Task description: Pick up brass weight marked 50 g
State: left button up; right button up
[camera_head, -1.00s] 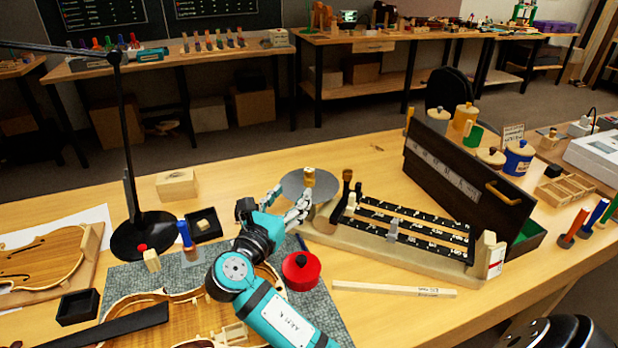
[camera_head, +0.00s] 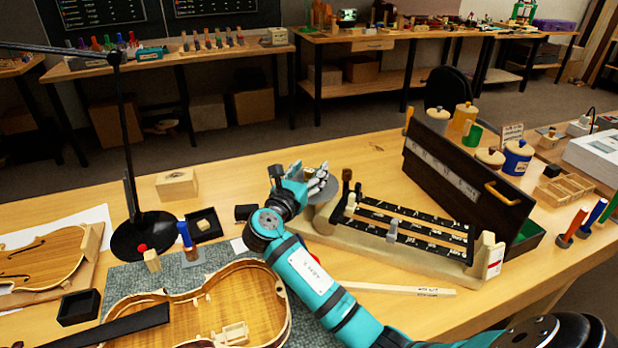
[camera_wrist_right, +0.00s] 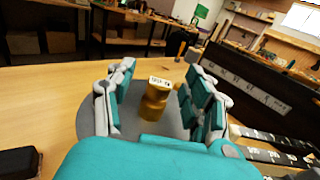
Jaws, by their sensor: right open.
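The brass weight (camera_wrist_right: 155,100) stands upright on the round grey pan (camera_wrist_right: 92,118) of the balance in the right wrist view. It has a pale label on top that I cannot read clearly. My right gripper (camera_wrist_right: 160,100) is open, with the weight standing between its spread fingers and a gap visible on both sides. In the head view my right gripper (camera_head: 316,178) is over the pan and hides the weight and most of the pan. My left gripper is not in view.
The balance's wooden base (camera_head: 420,262) and black notched beams lie right of my gripper, before a tall dark board (camera_head: 465,170). A violin body (camera_head: 225,310) and a black lamp base (camera_head: 143,236) are to the left. A wooden block (camera_head: 177,184) stands behind.

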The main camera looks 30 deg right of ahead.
grip_shut()
dwell(0.7)
